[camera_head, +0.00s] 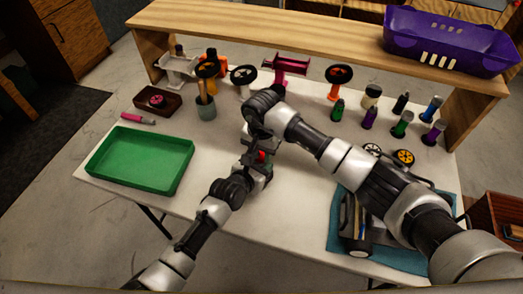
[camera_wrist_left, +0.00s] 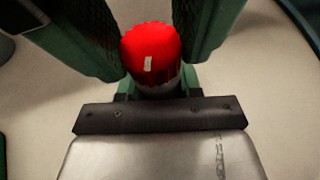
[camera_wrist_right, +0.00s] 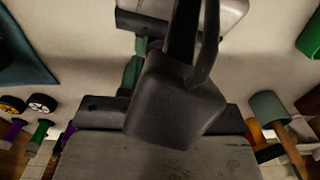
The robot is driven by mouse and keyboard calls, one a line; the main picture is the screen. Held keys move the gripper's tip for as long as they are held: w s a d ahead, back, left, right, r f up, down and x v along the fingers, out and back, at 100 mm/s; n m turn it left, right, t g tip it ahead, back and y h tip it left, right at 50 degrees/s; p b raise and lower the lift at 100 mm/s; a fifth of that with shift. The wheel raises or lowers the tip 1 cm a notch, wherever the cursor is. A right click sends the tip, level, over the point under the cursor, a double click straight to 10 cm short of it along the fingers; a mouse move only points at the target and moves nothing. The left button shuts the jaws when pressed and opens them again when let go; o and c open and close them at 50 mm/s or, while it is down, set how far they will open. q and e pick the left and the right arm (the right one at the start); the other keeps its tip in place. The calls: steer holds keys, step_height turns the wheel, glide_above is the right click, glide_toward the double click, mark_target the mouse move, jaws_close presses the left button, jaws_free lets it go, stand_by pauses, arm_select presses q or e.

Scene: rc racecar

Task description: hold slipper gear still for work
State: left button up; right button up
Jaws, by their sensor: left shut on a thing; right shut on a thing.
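A red round piece with a ridged edge and a white mark (camera_wrist_left: 150,55), apparently the slipper gear, sits between the green, dark-padded fingers of my left gripper (camera_wrist_left: 152,42). A bit of red also shows in the head view (camera_head: 263,155), over the middle of the table. My left gripper is shut on this piece. My right gripper (camera_head: 248,142) is just above and behind it in the head view. It is shut on a dark grey blocky thing (camera_wrist_right: 175,105) with a strap-like upper part. This thing hides most of its fingers, and I cannot tell whether it touches the red piece.
A green tray (camera_head: 101,171) lies at the left. The car (camera_head: 355,232) is on a blue mat (camera_head: 408,262) at the right, partly behind my right arm. Stands, a cup (camera_head: 206,112) and several bottles line the back under a wooden shelf (camera_head: 330,38). The front middle is clear.

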mark_target(262, 154)
steer(key=shift+m, duration=2.3)
steer(key=shift+c, duration=0.3)
steer(key=o, duration=0.9)
steer(key=shift+o, duration=0.2)
step_height(262, 154, up, 12)
